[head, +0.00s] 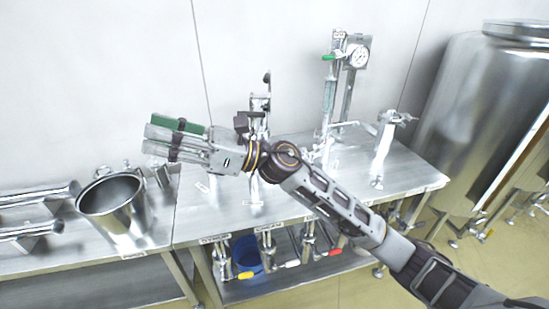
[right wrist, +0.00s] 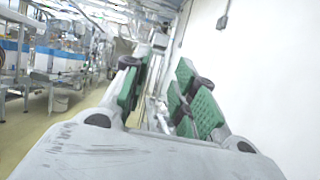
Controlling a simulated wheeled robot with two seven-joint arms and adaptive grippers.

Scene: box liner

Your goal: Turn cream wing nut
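I cannot pick out a cream wing nut for certain in either view. A metal stand (head: 385,150) on the right part of the steel table has a pale wing-shaped fitting (head: 397,117) on top; its colour looks silver-white. My right gripper (head: 158,138) is in the head view, above the left part of the table, with its fingers pointing left, away from that stand. In the right wrist view its green-padded fingers (right wrist: 156,100) stand apart with nothing between them. My left gripper is not in view.
A steel table (head: 415,175) carries a gauge assembly (head: 357,57) at the back. A steel pot (head: 113,205) stands on the left table. Coloured-handled valves (head: 292,263) and a blue bucket (head: 246,254) are below. A large tank (head: 470,110) stands at right.

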